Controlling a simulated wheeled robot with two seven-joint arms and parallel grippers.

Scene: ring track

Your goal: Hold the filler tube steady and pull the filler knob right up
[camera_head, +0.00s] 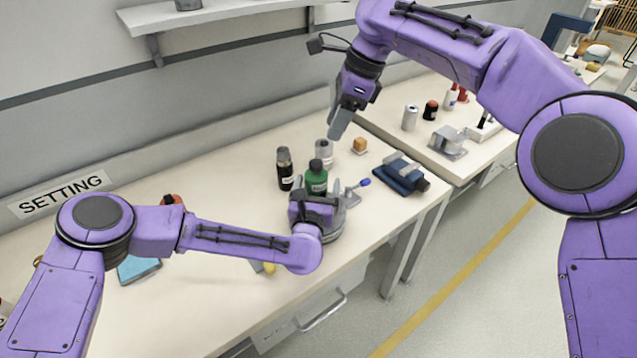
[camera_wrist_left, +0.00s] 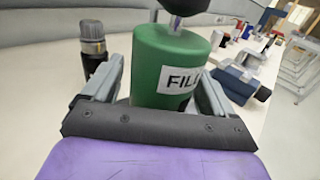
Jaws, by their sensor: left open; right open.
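The filler tube (camera_head: 317,181) is a green upright cylinder with a black filler knob (camera_head: 316,164) on top, standing on the bench. In the left wrist view the green tube (camera_wrist_left: 172,66) bears a partly hidden label starting "FIL", and the knob (camera_wrist_left: 184,10) sits on a thin metal rod, cut off by the top edge. My left gripper (camera_head: 329,194) is open at the tube, its fingers (camera_wrist_left: 160,82) on either side of it; I cannot tell whether they touch. My right gripper (camera_head: 339,122) is open and empty, up behind the tube and pointing down.
A dark bottle with a grey cap (camera_head: 284,169) stands close left of the tube. A blue device (camera_head: 402,175), a blue-tipped lever (camera_head: 364,182) and a small orange block (camera_head: 360,145) are to the right.

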